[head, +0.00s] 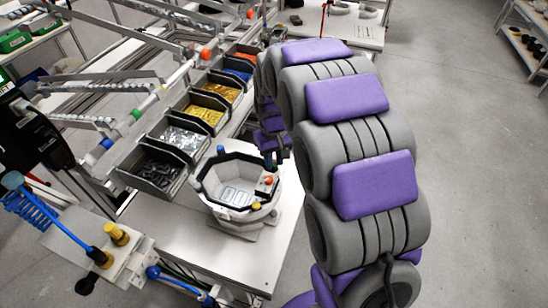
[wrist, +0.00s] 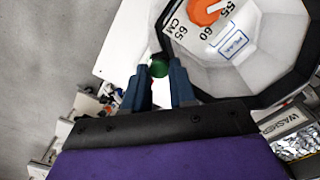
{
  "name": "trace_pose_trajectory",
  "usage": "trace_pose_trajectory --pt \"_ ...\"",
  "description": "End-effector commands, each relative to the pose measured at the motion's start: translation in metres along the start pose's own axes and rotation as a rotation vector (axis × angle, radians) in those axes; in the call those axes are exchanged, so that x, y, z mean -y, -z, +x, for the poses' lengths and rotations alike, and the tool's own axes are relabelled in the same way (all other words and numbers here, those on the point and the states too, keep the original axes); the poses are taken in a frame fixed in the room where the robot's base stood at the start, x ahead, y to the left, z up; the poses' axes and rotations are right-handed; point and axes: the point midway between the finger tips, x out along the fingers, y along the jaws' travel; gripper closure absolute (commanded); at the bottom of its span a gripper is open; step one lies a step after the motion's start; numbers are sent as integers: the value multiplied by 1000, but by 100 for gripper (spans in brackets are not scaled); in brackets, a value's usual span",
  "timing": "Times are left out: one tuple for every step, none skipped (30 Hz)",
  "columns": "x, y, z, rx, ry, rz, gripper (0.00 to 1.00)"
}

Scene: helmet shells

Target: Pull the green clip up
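The green clip (wrist: 159,68) is a small dark green rounded piece at the rim of the white helmet shell (wrist: 265,45) in the wrist view. My gripper (wrist: 159,78) has its two blue-grey fingers spread, one on each side of the clip, with gaps visible between. I cannot tell whether the tips are level with the clip in depth. In the head view, the faceted helmet shell (head: 213,191) sits on the white table, and my gripper (head: 274,158) is at its far right rim. The clip cannot be made out there.
An orange knob (wrist: 206,10) with a number scale is on the shell. Blue (head: 221,150) and yellow (head: 256,206) knobs stand on its rim. Parts bins (head: 182,139) line the left. The white table (head: 180,240) is clear in front.

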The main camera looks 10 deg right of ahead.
Motion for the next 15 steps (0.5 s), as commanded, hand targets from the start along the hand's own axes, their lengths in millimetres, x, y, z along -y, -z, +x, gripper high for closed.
trace_pose_trajectory --pt "0 0 0 0 0 0 80" --pt "0 0 0 0 0 0 83" --pt "0 0 0 0 0 0 87" --pt "0 0 0 0 0 0 90" --pt "0 0 0 0 0 0 92" --pt "0 0 0 0 0 0 96" --pt "0 0 0 0 0 0 99" --pt "0 0 0 0 0 0 100" --pt "0 0 0 0 0 0 100" --pt "0 0 0 0 0 0 100" --pt "0 0 0 0 0 0 100" --pt "0 0 0 0 0 0 100" --pt "0 0 0 0 0 0 100" --pt "0 0 0 0 0 0 100" --pt "0 0 0 0 0 0 100"
